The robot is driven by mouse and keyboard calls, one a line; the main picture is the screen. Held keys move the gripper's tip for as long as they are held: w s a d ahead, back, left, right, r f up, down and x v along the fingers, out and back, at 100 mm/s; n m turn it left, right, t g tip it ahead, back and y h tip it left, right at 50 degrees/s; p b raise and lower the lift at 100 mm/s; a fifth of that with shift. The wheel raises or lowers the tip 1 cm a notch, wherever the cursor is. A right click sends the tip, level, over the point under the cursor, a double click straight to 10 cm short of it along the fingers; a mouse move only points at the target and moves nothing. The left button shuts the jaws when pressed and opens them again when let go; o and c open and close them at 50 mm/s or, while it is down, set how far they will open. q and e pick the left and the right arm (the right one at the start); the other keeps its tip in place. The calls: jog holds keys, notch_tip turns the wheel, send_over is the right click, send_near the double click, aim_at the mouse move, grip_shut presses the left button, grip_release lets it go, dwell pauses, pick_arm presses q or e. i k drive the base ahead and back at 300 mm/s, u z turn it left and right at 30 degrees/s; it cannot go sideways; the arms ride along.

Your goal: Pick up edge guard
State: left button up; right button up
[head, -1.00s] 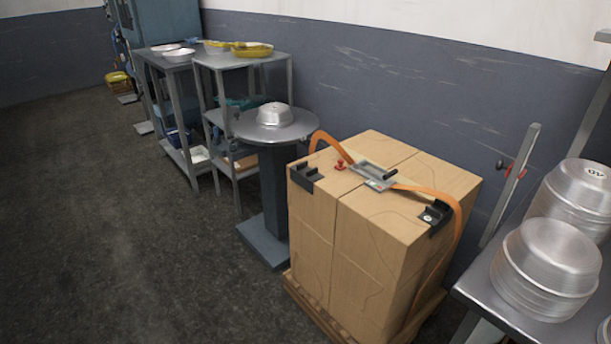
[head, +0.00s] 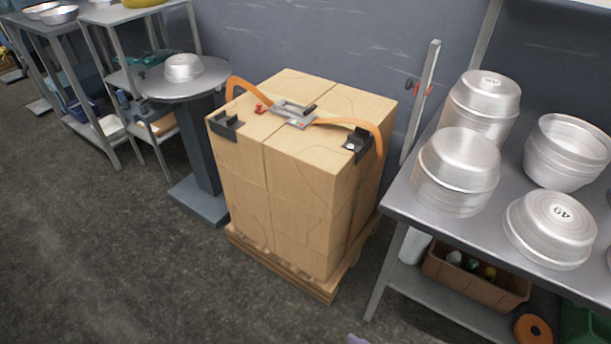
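Two black edge guards sit on the top edges of a stack of cardboard boxes (head: 290,180). One edge guard (head: 226,125) is at the left front corner. The other edge guard (head: 357,146) is at the right, next to the orange strap (head: 345,122). The strap runs through a grey metal buckle (head: 294,113) on top, and its left end arches up loosely. A small red piece (head: 261,109) lies beside the buckle. Neither of my grippers is in view.
The boxes stand on a wooden pallet (head: 285,275). A round pedestal table (head: 155,86) with a metal pan (head: 183,67) is to the left. A metal table (head: 415,189) with stacked pans (head: 457,172) is close on the right. The floor in front is clear.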

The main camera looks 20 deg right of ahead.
aim_at(224, 125)
jog(key=u, duration=0.25)
jog(key=k, duration=0.9)
jog(key=u, duration=1)
jog(key=i, duration=2.15)
jog(key=z, duration=1.7)
jog(key=i, duration=1.15)
jog(key=z, duration=1.15)
